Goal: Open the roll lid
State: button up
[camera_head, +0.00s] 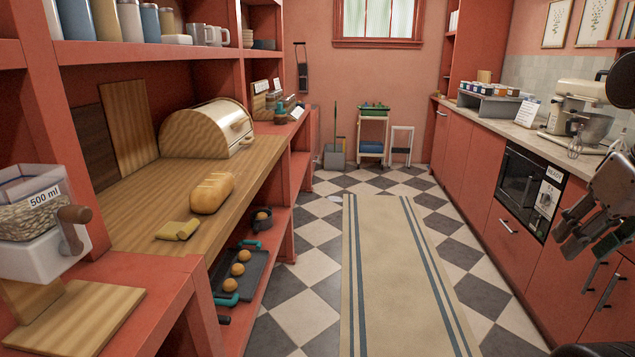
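A wooden bread box with a curved, slatted roll lid (203,122) stands on the left wooden counter, towards its far end. The lid curves down over the box and looks closed. A small handle (241,125) shows on its right-hand side, facing the aisle. My gripper (580,240) is at the right edge of the view, in front of the right-hand cabinets, far across the aisle from the box. It touches nothing that I can see.
A bread loaf (212,193) and a yellowish item (177,230) lie on the wooden counter (130,205) in front of the box. A dispenser (45,235) stands nearer, at left. The aisle with its long rug (385,270) is clear. A cart (372,135) stands at the back.

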aim_at(233, 120)
jog(key=i+l, duration=0.1)
jog(key=i, duration=1.95)
jog(key=i+u, duration=0.45)
jog(key=i+l+u, duration=0.3)
jog(key=i+u, duration=0.15)
jog(key=i+l+u, duration=0.95)
jog(key=l, duration=0.3)
